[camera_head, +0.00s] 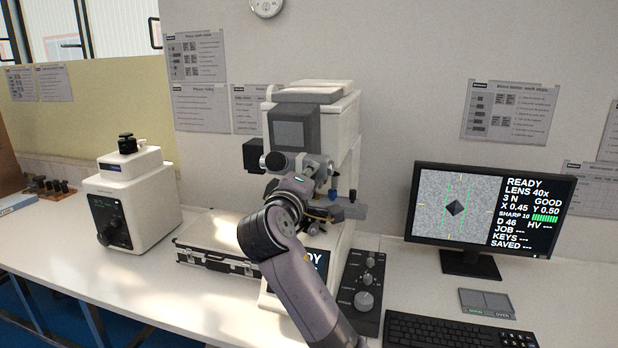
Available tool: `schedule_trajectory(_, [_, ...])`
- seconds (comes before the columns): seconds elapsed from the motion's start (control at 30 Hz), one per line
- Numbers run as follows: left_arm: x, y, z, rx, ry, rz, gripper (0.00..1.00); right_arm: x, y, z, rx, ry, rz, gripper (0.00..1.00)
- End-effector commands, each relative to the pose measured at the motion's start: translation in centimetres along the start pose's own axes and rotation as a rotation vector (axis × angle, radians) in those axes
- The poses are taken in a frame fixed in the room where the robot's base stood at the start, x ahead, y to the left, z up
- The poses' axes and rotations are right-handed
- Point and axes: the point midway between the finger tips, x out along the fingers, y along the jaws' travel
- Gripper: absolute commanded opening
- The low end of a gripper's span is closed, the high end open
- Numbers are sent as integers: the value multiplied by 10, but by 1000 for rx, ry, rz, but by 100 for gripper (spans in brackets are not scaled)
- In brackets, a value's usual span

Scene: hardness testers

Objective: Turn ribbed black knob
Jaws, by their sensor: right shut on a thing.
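My right gripper (322,214) is in front of the middle hardness tester (346,130), at the height of its stage (350,211). It is shut on a small dark part beside the stage, which appears to be the ribbed black knob. The fingers and wrist hide most of this part, so its ribs and angle cannot be made out. My right arm comes up from the bottom and covers part of the tester's front and its lower screen. My left gripper is out of view.
A control box with several knobs (364,300) stands right of the tester. The monitor (488,212) reads READY, above a keyboard (450,332). A silver case (205,259) lies left of my arm, and another tester (133,200) with black knobs stands further left.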

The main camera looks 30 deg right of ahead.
Motion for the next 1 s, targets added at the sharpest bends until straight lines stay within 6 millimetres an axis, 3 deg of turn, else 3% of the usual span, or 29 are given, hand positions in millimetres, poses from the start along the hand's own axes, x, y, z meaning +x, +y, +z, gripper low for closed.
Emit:
schedule_trajectory(0.33, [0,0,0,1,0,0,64,0,-2,0,-3,-2,-4,42])
schedule_trajectory(0.67, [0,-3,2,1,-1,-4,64,-2,-1,0,-1,0,-2,42])
schedule_trajectory(0.77, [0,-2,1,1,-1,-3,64,-12,-1,-1,-1,2,-2,42])
schedule_trajectory(1.0, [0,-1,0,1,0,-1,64,-60,-2,-1,0,3,-5,42])
